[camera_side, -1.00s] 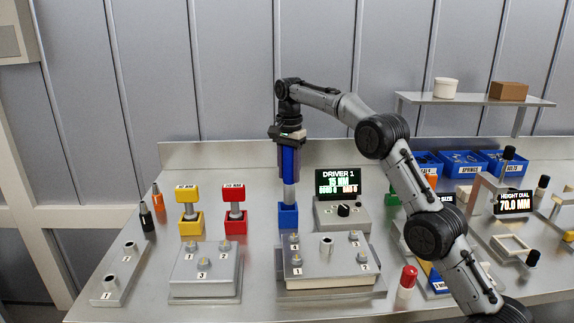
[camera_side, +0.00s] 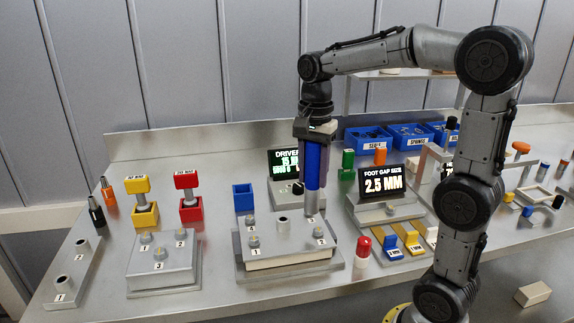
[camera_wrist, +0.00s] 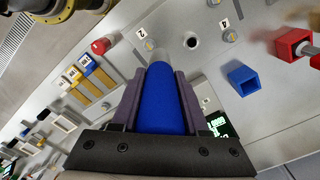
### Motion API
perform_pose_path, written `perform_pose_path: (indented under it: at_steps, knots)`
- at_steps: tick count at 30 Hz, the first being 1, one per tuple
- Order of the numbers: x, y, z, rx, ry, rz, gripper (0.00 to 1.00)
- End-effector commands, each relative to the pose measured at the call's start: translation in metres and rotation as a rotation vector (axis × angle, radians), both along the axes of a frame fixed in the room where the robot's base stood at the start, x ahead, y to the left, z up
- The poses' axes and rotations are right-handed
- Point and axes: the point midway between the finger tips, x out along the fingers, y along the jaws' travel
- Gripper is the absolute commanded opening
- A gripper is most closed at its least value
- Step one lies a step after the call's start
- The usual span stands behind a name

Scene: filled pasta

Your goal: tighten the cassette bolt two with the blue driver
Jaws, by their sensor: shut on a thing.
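My gripper (camera_side: 314,142) is shut on the blue driver (camera_side: 313,168) and holds it upright over the cassette (camera_side: 280,262). The driver's grey tip reaches down at the cassette's back right corner, where it hides the bolt. I cannot tell whether tip and bolt touch. In the wrist view, the blue driver (camera_wrist: 160,100) sits between my gripper's purple fingers (camera_wrist: 161,75). The other bolts show: two at the left and a front right bolt (camera_side: 320,232).
The empty blue holder (camera_side: 243,198) stands behind the cassette, left of the driver display (camera_side: 285,163). A grey block with bolts (camera_side: 160,265) and yellow and red driver holders lie left. A red-capped bottle (camera_side: 363,250) and a gap-size display (camera_side: 385,182) stand close right.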

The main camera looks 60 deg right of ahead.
Motion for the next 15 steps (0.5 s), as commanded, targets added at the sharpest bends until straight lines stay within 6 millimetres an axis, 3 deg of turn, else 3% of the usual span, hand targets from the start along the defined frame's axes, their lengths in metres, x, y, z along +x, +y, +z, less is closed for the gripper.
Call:
perform_pose_path:
  at_steps: [4, 15]
  knots:
    - [-0.020, 0.004, 0.011, -0.002, -0.005, -0.003, 0.00]
    - [-0.023, 0.004, 0.021, -0.001, -0.001, -0.006, 0.00]
